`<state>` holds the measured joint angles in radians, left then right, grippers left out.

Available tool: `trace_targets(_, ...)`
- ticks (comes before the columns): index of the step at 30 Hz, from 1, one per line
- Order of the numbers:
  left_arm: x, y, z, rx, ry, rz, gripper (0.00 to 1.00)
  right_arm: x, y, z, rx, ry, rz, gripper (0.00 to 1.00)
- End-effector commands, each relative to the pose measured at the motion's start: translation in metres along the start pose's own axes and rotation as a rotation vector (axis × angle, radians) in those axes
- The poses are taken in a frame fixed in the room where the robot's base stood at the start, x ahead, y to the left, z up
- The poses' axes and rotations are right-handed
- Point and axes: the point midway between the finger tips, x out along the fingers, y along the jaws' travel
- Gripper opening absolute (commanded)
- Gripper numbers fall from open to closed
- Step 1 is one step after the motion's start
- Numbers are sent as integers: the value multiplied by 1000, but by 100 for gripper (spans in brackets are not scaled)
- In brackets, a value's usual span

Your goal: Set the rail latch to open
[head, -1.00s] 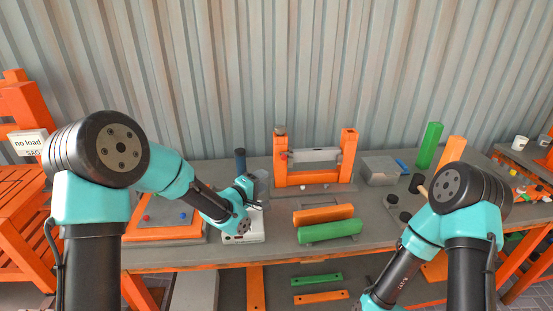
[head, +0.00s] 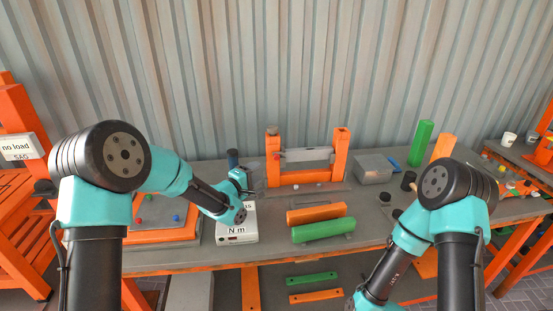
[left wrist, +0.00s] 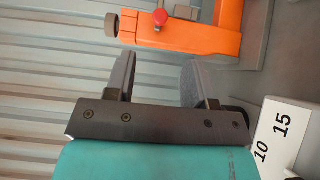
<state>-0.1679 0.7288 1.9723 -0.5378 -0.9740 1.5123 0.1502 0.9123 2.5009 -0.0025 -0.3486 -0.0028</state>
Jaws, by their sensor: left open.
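The orange frame (head: 304,178) stands at the back middle of the bench, with a grey rail (head: 306,155) between its two posts. A small red knob shows on its left post; in the left wrist view the red knob (left wrist: 160,17) is on the orange post (left wrist: 190,35), beside a dark round cap (left wrist: 112,24). I cannot tell which part is the latch or how it is set. My left gripper (head: 246,178) is left of the frame. In the left wrist view its jaws (left wrist: 157,75) are open and empty, apart from the post. My right gripper is out of view.
A white box marked "N m" (head: 237,232) stands below my left gripper. Orange (head: 316,214) and green (head: 324,230) bars lie in front of the frame. A grey box (head: 373,170) and a green upright block (head: 421,143) stand to its right.

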Motion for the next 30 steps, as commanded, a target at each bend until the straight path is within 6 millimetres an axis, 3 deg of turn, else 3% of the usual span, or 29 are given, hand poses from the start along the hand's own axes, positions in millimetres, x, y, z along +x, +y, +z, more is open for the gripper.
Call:
trace_targets(18, 102, -1, 1, 1, 0, -1, 50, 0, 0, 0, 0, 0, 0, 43)
trace_targets(24, 122, -1, 0, 0, 0, -1, 50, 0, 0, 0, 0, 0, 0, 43)
trace_targets(30, 127, 0, 0, 1, 0, 0, 50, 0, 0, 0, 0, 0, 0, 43)
